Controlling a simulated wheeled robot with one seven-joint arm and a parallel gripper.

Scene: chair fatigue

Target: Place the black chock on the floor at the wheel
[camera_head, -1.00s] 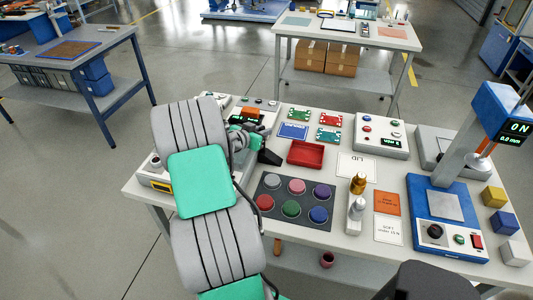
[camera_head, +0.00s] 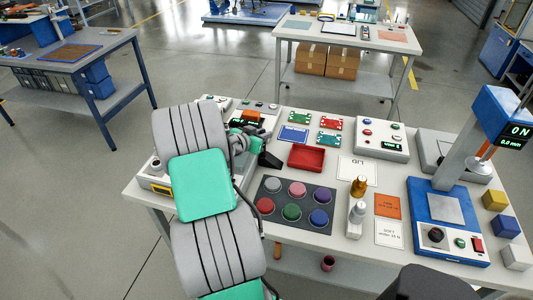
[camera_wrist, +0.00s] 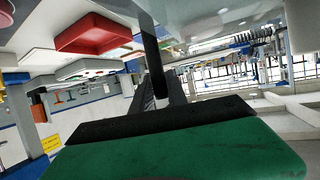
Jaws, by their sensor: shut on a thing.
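The black chock (camera_head: 269,159) shows in the head view as a small dark wedge at the end of my arm, over the left part of the table. My gripper (camera_head: 255,152) is shut on it, partly hidden behind my own arm links. In the wrist view, a dark ridged piece (camera_wrist: 177,90), probably the chock, lies beyond my gripper's black bar and beside a black finger. The chock's underside is hidden. I cannot make out the wheel or a clear spot at it in either view.
The table (camera_head: 335,172) holds a red tray (camera_head: 307,157), several circuit boards, a dark mat with coloured discs (camera_head: 292,203), bottles and a blue test stand (camera_head: 447,225). Another table (camera_head: 345,40) stands behind, a blue-legged bench (camera_head: 75,60) at left. Open grey floor (camera_head: 70,190) lies left of the table.

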